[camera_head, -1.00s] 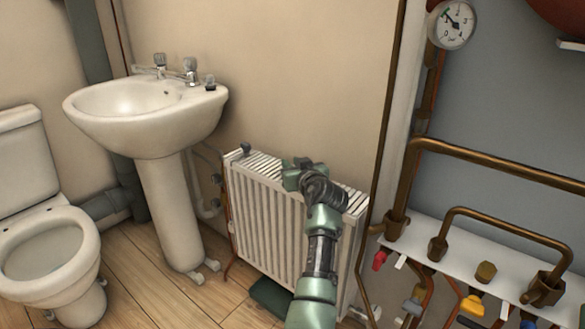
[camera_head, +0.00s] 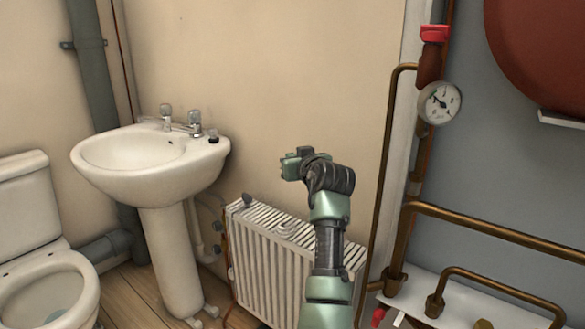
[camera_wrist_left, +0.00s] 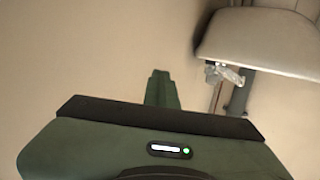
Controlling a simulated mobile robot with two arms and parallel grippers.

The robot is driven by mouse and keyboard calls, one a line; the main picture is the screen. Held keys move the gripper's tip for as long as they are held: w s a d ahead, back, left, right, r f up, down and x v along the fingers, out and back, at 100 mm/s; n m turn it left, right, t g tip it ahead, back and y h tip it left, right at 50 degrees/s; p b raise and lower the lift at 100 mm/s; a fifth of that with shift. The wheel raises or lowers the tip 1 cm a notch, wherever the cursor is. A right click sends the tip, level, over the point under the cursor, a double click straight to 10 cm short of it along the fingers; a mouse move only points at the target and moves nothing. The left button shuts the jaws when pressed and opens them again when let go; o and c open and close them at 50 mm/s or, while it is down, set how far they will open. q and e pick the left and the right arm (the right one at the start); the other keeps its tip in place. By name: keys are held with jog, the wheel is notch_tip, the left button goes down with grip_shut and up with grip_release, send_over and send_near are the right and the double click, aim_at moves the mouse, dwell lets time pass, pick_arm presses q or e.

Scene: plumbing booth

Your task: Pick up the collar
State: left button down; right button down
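My left gripper (camera_head: 290,165) is above the radiator, in front of the beige wall, pointing left. In the left wrist view its green fingers (camera_wrist_left: 162,90) form one narrow block at the middle of the palm, so they look shut, with nothing visible held. I cannot identify the collar for sure. A small pale rounded shape (camera_head: 287,226) lies on the radiator top below the gripper, too small to tell what it is. A small dark object (camera_head: 213,136) sits on the basin's right rim. My right gripper is not in view.
The white radiator (camera_head: 265,270) stands below my arm. The basin (camera_head: 150,175) with two taps and the toilet (camera_head: 45,265) are to the left. Copper pipes (camera_head: 490,230), a gauge (camera_head: 439,103) and a red tank (camera_head: 540,50) are at right. The wall above the radiator is clear.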

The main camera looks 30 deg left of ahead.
pick_arm(q)
jog(key=shift+r, duration=0.1)
jog(key=c, duration=2.2)
grip_release()
jog(key=shift+c, duration=2.2)
grip_release()
